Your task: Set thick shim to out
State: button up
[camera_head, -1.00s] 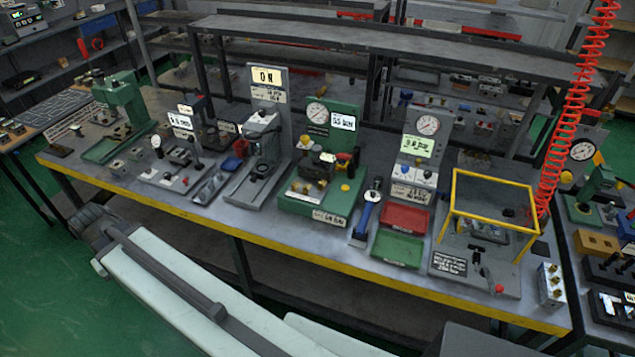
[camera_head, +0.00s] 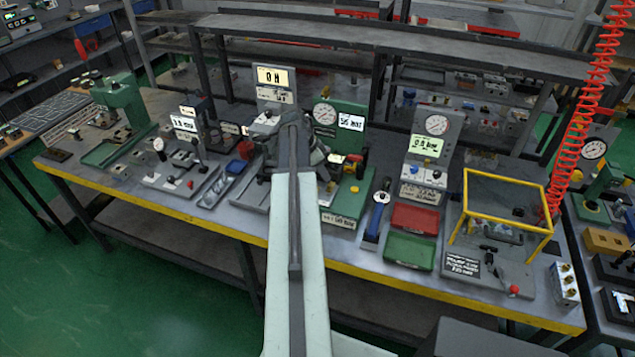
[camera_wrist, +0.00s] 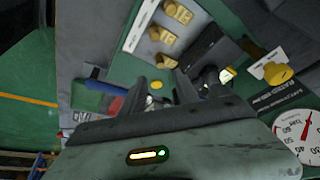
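I cannot pick out the thick shim for sure in either view. The green station (camera_head: 345,205) with a round gauge and a lit "bar" display stands mid-bench in the head view; my arm hides its left part. In the wrist view, a pale block (camera_wrist: 143,25) with brass-coloured fittings (camera_wrist: 162,35) lies above my fingers, with a dark slab (camera_wrist: 205,52) beside it. My gripper (camera_wrist: 162,88) has its two dark fingers apart, with nothing clearly held between them. In the head view the gripper end is over the bench by this station, largely hidden by my arm.
A yellow knob (camera_wrist: 278,73) and a gauge (camera_wrist: 300,135) are close on the right in the wrist view. Red (camera_head: 415,218) and green (camera_head: 408,250) trays, a blue-handled tool (camera_head: 379,212) and a yellow frame (camera_head: 500,185) stand to the right in the head view.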

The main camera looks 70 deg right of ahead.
aim_at(329, 185)
jog(key=b+x, duration=0.7)
jog(key=shift+w+f, duration=0.2)
jog(key=shift+f, duration=0.3)
jog(key=shift+r, duration=0.1)
grip_shut()
dwell(0.9)
